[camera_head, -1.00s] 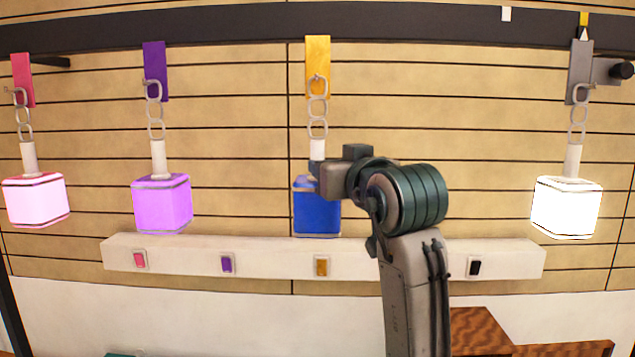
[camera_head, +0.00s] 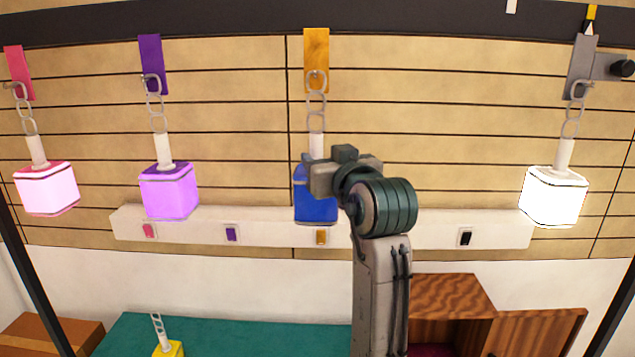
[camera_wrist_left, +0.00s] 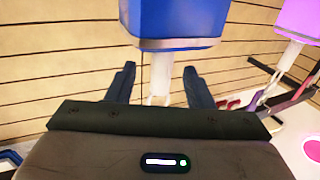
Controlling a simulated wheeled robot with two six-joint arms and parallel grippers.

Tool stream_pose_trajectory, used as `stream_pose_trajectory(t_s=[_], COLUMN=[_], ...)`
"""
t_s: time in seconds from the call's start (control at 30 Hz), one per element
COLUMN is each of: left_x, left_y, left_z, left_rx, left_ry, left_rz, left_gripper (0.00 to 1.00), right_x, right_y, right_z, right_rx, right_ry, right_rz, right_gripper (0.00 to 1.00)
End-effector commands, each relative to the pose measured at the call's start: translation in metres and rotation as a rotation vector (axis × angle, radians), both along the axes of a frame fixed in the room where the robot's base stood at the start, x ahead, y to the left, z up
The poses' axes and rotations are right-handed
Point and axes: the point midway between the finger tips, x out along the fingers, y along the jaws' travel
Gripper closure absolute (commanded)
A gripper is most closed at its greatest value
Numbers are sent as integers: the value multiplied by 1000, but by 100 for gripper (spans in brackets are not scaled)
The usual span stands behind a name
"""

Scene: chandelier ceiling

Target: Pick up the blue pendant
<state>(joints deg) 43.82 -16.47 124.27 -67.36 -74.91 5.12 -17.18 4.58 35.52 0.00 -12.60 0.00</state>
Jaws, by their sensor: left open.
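The blue pendant (camera_head: 316,208) is a blue cube with a white stem, hanging by a chain from the orange tag (camera_head: 316,60). My left gripper (camera_head: 308,168) is at the height of the stem's lower end, just above the cube, and its arm hides part of the cube's right side. In the left wrist view the blue cube (camera_wrist_left: 178,18) fills the top. The open fingers (camera_wrist_left: 160,85) stand apart with the white stem seen between them; whether they touch it I cannot tell. My right gripper is not in view.
Pink (camera_head: 48,190), purple (camera_head: 169,193) and white (camera_head: 555,197) lit pendants hang to the sides. A white switch strip (camera_head: 275,233) runs behind. Below are a green surface (camera_head: 230,335) with a yellow pendant (camera_head: 168,349) and a wooden cabinet (camera_head: 450,292).

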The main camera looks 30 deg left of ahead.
Motion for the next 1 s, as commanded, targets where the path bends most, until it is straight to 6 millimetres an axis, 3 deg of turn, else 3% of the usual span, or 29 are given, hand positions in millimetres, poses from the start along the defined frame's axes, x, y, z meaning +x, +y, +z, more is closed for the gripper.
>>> stream_pose_trajectory(t_s=[0.03,0.13,0.33,0.63,0.87,0.9,1.0], left_x=[3,9,20,22,22,22,22], left_y=[7,17,29,31,31,31,31], left_z=[7,6,2,0,0,0,0], left_rx=[5,4,2,-1,0,0,-1], left_ry=[3,4,1,1,0,0,1], left_rz=[4,4,1,0,0,0,0], left_gripper=[53,53,53,53,96,100,100], right_x=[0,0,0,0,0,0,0], right_y=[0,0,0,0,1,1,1], right_z=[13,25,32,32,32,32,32], right_rx=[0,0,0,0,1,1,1], right_ry=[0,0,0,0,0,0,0], right_rz=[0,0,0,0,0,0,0], right_gripper=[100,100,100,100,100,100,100])
